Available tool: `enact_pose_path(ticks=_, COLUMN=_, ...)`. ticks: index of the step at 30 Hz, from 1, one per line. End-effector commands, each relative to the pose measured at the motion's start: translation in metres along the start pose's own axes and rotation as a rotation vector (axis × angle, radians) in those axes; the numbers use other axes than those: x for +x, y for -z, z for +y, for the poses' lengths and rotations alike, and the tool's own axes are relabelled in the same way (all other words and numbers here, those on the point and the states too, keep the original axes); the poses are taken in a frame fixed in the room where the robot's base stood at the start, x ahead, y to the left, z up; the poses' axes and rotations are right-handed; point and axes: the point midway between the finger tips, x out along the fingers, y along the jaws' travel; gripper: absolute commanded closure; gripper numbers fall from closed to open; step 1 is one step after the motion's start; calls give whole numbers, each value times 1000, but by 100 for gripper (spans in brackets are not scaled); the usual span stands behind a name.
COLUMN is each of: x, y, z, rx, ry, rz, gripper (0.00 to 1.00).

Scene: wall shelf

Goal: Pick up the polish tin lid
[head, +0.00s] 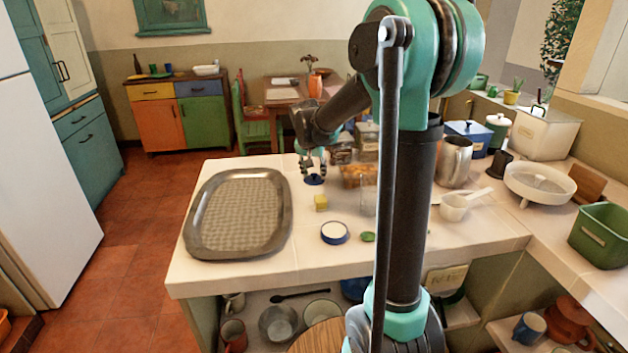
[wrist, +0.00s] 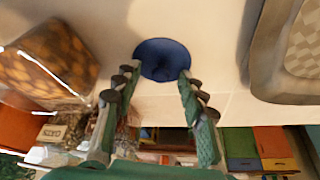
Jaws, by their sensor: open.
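A round dark blue piece (head: 314,180), which looks like the polish tin lid, lies on the white counter right of the metal tray. In the wrist view my gripper's fingertips (wrist: 160,75) are spread on either side of the disc's near edge. I cannot tell whether they touch it. A round white piece with a blue rim (head: 334,232) lies nearer the counter's front; I cannot tell if it belongs to the tin.
The metal tray (head: 240,212) lies left. A small yellow block (head: 320,202) and a green piece (head: 368,237) lie in front. A clear container of brown pieces (wrist: 45,62) stands close beside my gripper. A white ladle-like cup (head: 455,207) and metal pitcher (head: 455,162) stand right.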

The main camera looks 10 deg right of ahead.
Motion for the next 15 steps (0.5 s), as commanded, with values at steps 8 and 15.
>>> enact_pose_path(ticks=8, x=0, y=0, z=0, rx=0, ry=0, rz=0, gripper=69)
enact_pose_path(ticks=15, x=0, y=0, z=0, rx=0, ry=0, rz=0, gripper=98)
